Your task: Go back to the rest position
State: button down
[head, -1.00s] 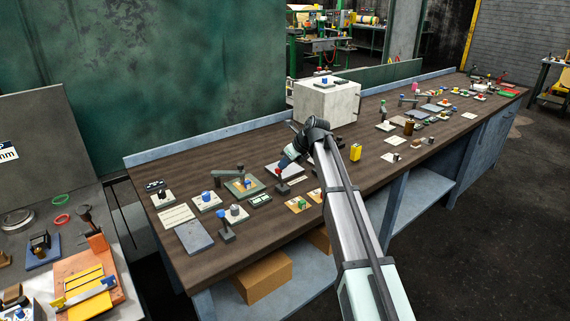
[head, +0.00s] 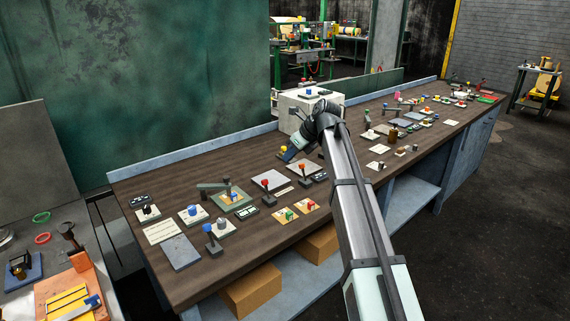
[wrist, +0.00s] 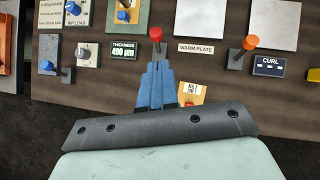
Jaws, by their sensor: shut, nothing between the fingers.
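My gripper (head: 287,155) is raised above the wooden bench top, with its fingers together and empty. In the wrist view my gripper (wrist: 155,88) points toward a lever with a red knob (wrist: 155,33). That red-knobbed lever also stands upright on the bench in the head view (head: 266,184). The gripper appears apart from it. A lever with an orange knob (wrist: 250,42) stands to its right, beside the CURL display (wrist: 273,66). The THICKNESS display (wrist: 124,52) reads 490 µm.
The long bench (head: 225,255) carries several small devices, plates and labels. A pale box (head: 297,107) stands at its back, behind my arm. Cardboard boxes (head: 250,288) sit on the shelf below. The dark floor (head: 460,250) to the right is clear.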

jog(key=shift+d+r, duration=0.15)
jog(key=shift+r, duration=0.25)
jog(key=w+d+f+n+t+h, duration=0.1)
jog(key=w+d+f+n+t, duration=0.3)
jog(key=d+f, duration=0.65)
jog(key=w+d+f+n+t+h, duration=0.15)
jog(key=d+f+n, duration=0.5)
jog(key=d, duration=0.75)
notch_tip(320, 180, down, 7)
jog(key=s+d+n, duration=0.2)
jog(key=s, duration=0.1)
jog(key=s+a+f+n+g+h, duration=0.15)
jog(key=s+f+g, duration=0.25)
jog(key=s+f, duration=0.95)
jog(key=s+a+f+n+g, duration=0.35)
jog(key=s+f, duration=0.75)
jog(key=f, duration=0.5)
jog(key=s+f+n+g, duration=0.2)
jog(key=s+f, duration=0.2)
jog(key=s, duration=0.9)
jog(key=s+f+n+g+h, duration=0.1)
jog(key=s+f+n+g, duration=0.1)
jog(key=s, duration=1.1)
jog(key=s+f+n+g+h, duration=0.1)
jog(key=s+f+g, duration=0.3)
jog(key=s, duration=0.9)
notch_tip(320, 180, down, 3)
jog(key=shift+d+r+n, duration=0.1)
jog(key=shift+d+n, duration=0.25)
jog(key=shift+n, duration=0.5)
